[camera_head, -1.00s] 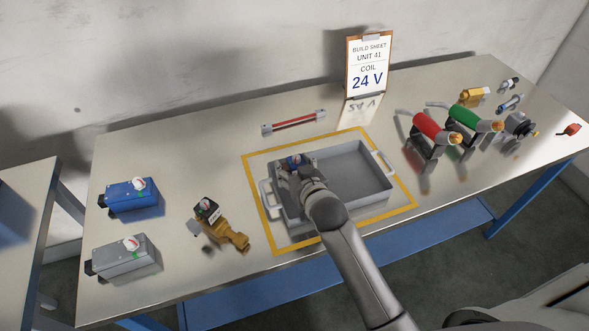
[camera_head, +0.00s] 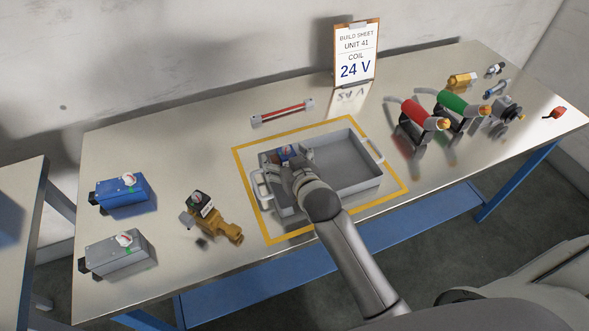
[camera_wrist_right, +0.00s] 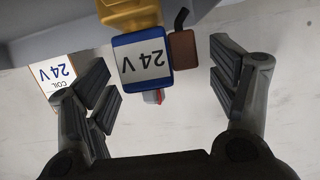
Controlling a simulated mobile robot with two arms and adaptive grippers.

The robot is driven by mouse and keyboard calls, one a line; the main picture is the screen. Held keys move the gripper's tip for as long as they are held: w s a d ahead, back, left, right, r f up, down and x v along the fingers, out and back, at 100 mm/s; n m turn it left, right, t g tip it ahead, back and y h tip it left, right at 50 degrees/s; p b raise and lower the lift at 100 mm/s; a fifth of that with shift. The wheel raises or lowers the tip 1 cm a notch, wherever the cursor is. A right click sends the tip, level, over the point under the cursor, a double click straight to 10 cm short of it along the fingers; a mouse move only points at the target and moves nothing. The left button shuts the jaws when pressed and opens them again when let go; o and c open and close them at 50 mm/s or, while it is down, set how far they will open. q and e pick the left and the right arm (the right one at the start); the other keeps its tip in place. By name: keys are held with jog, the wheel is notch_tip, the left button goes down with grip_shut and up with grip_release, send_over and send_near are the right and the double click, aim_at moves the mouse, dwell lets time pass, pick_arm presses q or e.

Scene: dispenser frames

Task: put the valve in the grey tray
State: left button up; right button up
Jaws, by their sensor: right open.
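A valve with a brass body and a blue coil marked 24 V (camera_wrist_right: 140,62) is between the spread fingers of my right gripper (camera_wrist_right: 160,78) in the wrist view, with clear gaps on both sides. In the head view its blue top (camera_head: 287,152) shows inside the left end of the grey tray (camera_head: 362,190); my right gripper (camera_head: 291,172) partly hides it. I cannot see its base. Another brass valve with a black, white-labelled coil (camera_head: 215,216) lies on the table left of the tray. My left gripper is out of view.
A yellow outline (camera_head: 265,240) surrounds the tray. A blue box (camera_head: 124,194) and a grey box (camera_head: 118,252) stand at left. Behind the tray are a red-striped bar (camera_head: 282,112) and the 24 V build sheet (camera_head: 355,55). Red (camera_head: 414,116) and green (camera_head: 455,104) handled tools stand at right.

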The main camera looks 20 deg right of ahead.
jog(key=b+v, duration=0.1)
jog(key=v, duration=1)
jog(key=shift+s, duration=0.1)
